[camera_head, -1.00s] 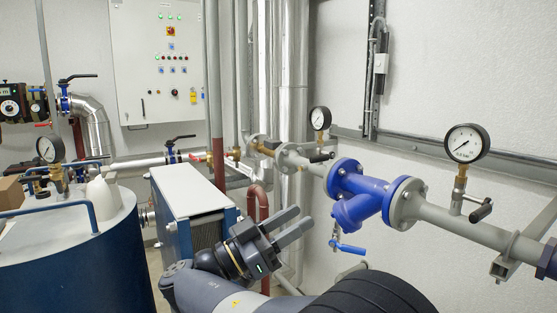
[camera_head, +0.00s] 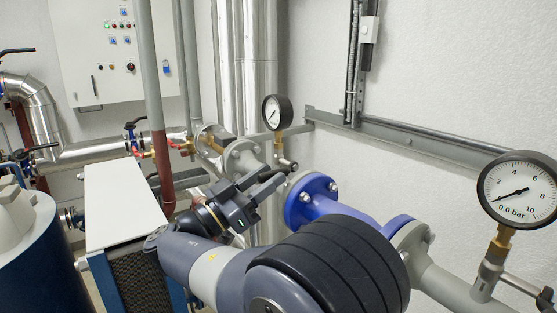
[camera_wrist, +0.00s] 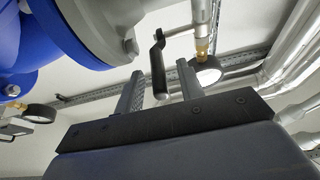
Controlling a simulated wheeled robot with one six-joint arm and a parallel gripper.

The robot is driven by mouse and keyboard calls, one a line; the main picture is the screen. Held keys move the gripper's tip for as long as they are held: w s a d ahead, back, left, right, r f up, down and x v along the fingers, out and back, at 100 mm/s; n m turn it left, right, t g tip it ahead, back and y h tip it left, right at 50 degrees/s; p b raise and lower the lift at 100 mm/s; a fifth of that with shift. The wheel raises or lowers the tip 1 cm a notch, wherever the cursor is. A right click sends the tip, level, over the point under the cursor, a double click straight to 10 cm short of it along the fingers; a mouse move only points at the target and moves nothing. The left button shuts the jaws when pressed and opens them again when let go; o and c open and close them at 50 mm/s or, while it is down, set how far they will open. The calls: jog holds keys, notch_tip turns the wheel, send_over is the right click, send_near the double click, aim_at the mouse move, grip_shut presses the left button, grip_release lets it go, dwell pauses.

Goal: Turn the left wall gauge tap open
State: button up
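The left wall gauge (camera_head: 277,112) is a round dial with a black rim on a brass stem above the grey pipe. Its tap (camera_head: 287,163) is at the stem's foot, just beyond my fingertips in the head view. The wrist view shows the tap's black lever handle (camera_wrist: 157,72) in line with the gap between my fingers, and the gauge (camera_wrist: 207,73) behind the right finger. My gripper (camera_head: 275,180) is open and empty, pointing at the tap. The fingers also show apart in the wrist view (camera_wrist: 160,82). I cannot tell whether either finger touches the handle.
A blue flanged valve body (camera_head: 310,202) sits on the pipe right of my gripper, close to my arm. A larger gauge (camera_head: 517,190) with its own tap is at the far right. A white-topped unit (camera_head: 115,203) and a blue tank (camera_head: 25,235) stand left.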

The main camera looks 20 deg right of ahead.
aim_at(280, 168)
jog(key=x, duration=0.2)
jog(key=shift+d+r+p, duration=0.2)
jog(key=shift+r+p, duration=0.05)
jog(key=shift+p, duration=0.15)
jog(key=shift+w+d, duration=0.15)
jog(key=shift+d, duration=0.3)
grip_shut()
